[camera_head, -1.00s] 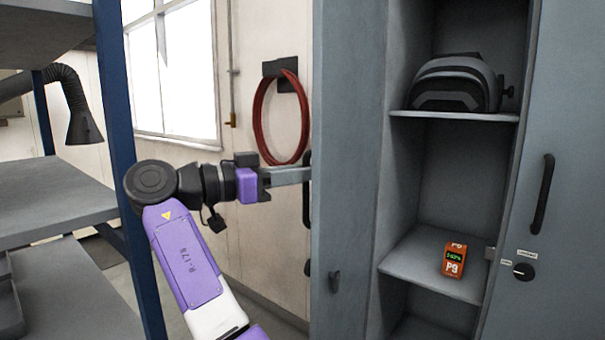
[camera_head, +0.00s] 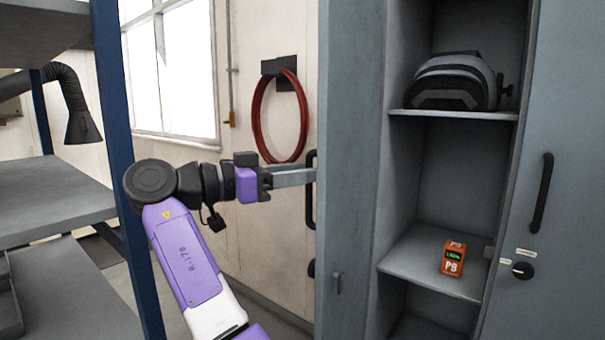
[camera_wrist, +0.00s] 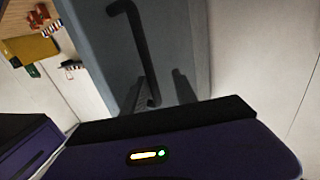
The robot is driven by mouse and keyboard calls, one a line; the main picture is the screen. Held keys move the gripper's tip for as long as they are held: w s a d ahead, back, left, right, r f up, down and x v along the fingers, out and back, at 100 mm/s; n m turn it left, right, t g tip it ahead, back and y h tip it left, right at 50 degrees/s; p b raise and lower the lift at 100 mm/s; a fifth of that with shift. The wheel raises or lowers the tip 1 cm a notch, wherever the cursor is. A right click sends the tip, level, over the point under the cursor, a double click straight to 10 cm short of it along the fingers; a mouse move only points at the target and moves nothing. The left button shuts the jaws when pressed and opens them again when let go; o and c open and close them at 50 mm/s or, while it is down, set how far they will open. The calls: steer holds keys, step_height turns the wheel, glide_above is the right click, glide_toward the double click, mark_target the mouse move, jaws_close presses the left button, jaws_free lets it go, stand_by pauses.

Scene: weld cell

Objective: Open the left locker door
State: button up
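The left locker door (camera_head: 350,150) is a grey panel standing swung out, with the locker's inside exposed to its right. Its black bar handle (camera_head: 310,190) is on the outer face, at the panel's left edge in the head view. My gripper (camera_head: 313,176) reaches it from the left. In the wrist view, the handle (camera_wrist: 138,45) runs down between the two fingers of my gripper (camera_wrist: 158,82). The fingers stand apart with visible gaps beside the bar, so they look open around its lower end. Contact with the handle cannot be made out.
The locker shelves hold a dark welding helmet (camera_head: 455,82) and an orange box (camera_head: 453,258). The right locker door (camera_head: 570,180), with its own handle, is at the right. A blue-post rack (camera_head: 125,170) stands close left of my arm. A red hose coil (camera_head: 256,110) hangs on the wall.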

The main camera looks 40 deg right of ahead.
steer(key=v, duration=0.7)
steer(key=shift+a+b, duration=0.3)
steer(key=shift+b, duration=0.15)
steer(key=shift+w+f, duration=0.1)
